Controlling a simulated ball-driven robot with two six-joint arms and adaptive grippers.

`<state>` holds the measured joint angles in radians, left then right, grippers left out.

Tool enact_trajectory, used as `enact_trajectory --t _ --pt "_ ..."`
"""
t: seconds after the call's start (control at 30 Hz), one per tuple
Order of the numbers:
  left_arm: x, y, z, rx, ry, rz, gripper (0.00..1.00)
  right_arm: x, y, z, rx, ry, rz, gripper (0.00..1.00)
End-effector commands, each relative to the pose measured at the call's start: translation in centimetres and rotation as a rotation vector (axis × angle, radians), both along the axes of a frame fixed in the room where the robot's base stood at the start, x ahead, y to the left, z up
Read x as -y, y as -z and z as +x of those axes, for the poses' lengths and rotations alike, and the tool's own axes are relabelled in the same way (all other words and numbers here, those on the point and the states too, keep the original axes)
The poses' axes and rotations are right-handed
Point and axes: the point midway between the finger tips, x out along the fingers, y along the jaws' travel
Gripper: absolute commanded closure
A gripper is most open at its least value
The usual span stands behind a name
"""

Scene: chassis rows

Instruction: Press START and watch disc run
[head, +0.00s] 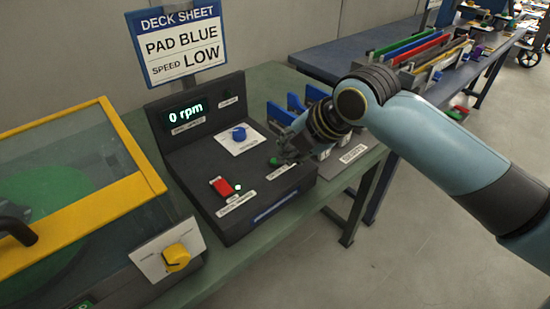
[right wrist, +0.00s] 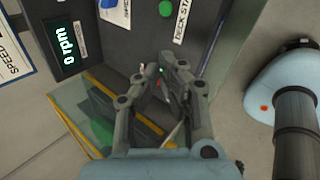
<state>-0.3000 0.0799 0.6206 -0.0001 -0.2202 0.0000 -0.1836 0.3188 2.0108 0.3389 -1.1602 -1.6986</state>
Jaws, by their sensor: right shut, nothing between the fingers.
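The black console (head: 205,165) stands on the bench with a display reading 0 rpm (head: 186,115). A green button (head: 273,161) sits at the console's right front, and a green button (right wrist: 166,9) beside a partly readable label shows at the right wrist view's top. My right gripper (head: 288,152) is shut and empty right by the button; I cannot tell whether it touches. Its fingers (right wrist: 155,78) also show in the right wrist view. A green disc (head: 45,205) lies under the clear, yellow-edged cover at left. My left gripper is not in view.
The console also bears a blue knob (head: 239,133) and a red switch (head: 222,187). A sign (head: 180,45) reads PAD BLUE, SPEED LOW. A yellow knob (head: 176,257) is on the disc machine. Blue holders (head: 283,112) stand right of the console. Clear floor lies at front right.

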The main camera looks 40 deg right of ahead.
Motion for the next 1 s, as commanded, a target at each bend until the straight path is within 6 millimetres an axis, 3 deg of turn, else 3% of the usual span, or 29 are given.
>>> enact_trajectory --t 0.2,0.4,1.0 --pt "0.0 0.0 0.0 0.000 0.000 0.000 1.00 2.3 -1.4 5.5 0.143 -0.344 -0.254 1.00" --pt "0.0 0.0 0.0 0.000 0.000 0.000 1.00 3.6 -2.3 7.9 0.213 -0.498 -0.393 1.00" --pt "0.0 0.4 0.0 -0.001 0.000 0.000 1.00 3.8 -1.9 8.3 0.226 -0.529 -0.421 1.00"
